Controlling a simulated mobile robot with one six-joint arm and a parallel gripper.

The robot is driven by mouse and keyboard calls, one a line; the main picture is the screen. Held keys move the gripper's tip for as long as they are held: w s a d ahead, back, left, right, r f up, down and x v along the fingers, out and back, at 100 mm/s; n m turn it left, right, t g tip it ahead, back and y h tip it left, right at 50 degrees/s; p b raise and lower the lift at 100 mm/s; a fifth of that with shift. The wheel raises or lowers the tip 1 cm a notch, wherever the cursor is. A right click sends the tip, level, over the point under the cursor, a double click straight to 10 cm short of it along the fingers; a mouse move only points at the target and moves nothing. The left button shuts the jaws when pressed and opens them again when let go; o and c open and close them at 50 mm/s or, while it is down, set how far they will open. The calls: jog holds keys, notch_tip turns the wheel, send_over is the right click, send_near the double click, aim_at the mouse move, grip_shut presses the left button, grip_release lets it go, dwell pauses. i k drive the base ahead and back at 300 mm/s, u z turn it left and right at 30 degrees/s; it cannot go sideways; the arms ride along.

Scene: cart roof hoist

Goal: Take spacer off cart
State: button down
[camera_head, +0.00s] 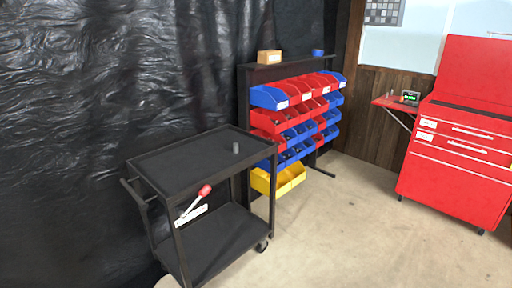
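A black two-shelf cart (188,163) stands left of the middle of the view. A small grey cylinder, which looks like the spacer (236,148), stands upright on the cart's top shelf, toward its right side. A red-handled lever tool (204,191) shows at the cart's front side, by a white label. My gripper is not in view.
A rack of red, blue and yellow bins (292,113) stands behind the cart, with a cardboard box (269,57) and a blue item (318,53) on top. A red tool cabinet (456,150) stands at right. The floor (340,225) between is clear.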

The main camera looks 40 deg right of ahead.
aim_at(236, 150)
jog(key=z, duration=0.85)
jog(key=k, duration=0.95)
jog(key=u, duration=0.05)
jog(key=i, duration=0.9)
jog(key=z, duration=0.1)
